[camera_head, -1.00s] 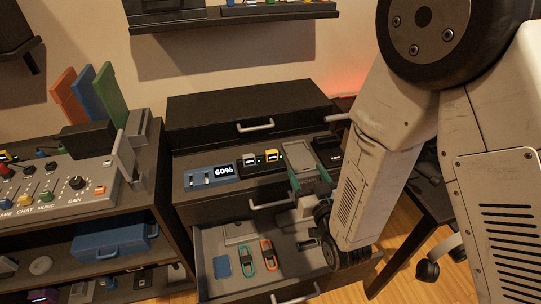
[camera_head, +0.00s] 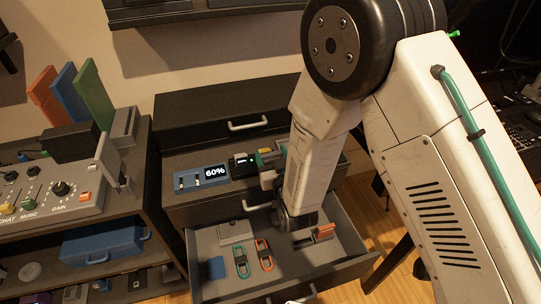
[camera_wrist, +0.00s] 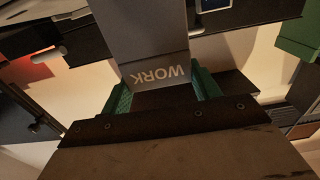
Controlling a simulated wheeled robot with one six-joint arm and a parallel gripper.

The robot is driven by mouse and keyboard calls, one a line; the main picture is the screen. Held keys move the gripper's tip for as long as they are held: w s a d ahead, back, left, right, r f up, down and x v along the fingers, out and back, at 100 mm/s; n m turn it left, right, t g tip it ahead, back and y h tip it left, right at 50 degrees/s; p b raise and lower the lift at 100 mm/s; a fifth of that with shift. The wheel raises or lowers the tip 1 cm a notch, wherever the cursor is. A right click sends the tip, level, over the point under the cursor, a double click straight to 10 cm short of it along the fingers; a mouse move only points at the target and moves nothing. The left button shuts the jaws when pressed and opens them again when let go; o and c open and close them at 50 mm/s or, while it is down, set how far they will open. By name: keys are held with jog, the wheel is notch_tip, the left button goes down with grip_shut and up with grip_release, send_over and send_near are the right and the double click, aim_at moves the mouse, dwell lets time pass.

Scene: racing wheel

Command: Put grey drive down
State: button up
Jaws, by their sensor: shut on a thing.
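The grey drive (camera_wrist: 152,40), a flat grey block lettered WORK, fills the middle of the wrist view. My gripper (camera_wrist: 162,88) is shut on it, with a green fingertip on each side. I cannot tell whether the drive touches a surface.
An open drawer (camera_head: 345,262) below holds a blue square (camera_head: 213,268), a green clip (camera_head: 241,261), and an orange clip (camera_head: 264,254). A blue 60% device (camera_head: 203,178) and black device (camera_head: 243,166) stand on the cabinet. A mixer (camera_head: 45,190) is left.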

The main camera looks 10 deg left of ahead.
jog(key=shift+f, duration=0.25)
jog(key=shift+f, duration=0.15)
jog(key=o, duration=1.1)
jog(key=shift+c, duration=0.2)
jog(key=v, duration=1.2)
